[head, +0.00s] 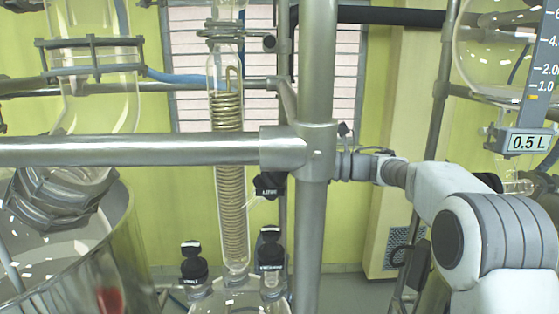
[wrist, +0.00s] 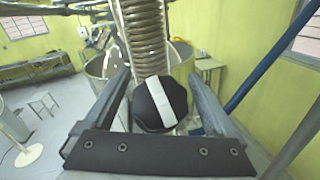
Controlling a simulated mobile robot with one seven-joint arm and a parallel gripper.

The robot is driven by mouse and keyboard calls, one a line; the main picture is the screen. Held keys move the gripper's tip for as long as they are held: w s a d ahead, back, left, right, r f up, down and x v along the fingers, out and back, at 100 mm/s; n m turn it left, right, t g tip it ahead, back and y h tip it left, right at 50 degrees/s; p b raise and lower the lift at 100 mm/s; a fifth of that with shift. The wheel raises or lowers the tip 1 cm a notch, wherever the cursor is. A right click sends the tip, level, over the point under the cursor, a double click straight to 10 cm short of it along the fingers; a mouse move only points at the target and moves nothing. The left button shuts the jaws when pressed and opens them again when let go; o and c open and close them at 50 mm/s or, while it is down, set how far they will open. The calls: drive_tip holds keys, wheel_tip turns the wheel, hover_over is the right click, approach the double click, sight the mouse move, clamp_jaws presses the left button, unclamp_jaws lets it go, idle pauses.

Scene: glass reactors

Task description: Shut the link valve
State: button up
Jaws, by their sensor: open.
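A black round knob with a white stripe (wrist: 176,108) fills the middle of the wrist view. The stripe runs nearly upright, tilted slightly. My gripper (wrist: 158,76) is open, with one finger on each side of this knob; I cannot tell if either finger touches it. My gripper is hidden behind the post there; my arm reaches in from the right.
The steel post (head: 316,80) and crossbar (head: 130,150) stand in front. The coil column (head: 229,150) is close by. Two black-capped fittings (head: 193,265) (head: 270,252) sit lower. A metal vessel (head: 105,260) is at left, a 0.5 L flask (head: 490,50) at upper right.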

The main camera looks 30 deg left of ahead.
drive_tip(key=shift+c, duration=0.4)
drive_tip(key=c, duration=1.3)
drive_tip(key=shift+f+m+t+b, duration=0.15)
drive_tip(key=shift+m+t+b, duration=0.3)
drive_tip(key=shift+b, duration=0.25)
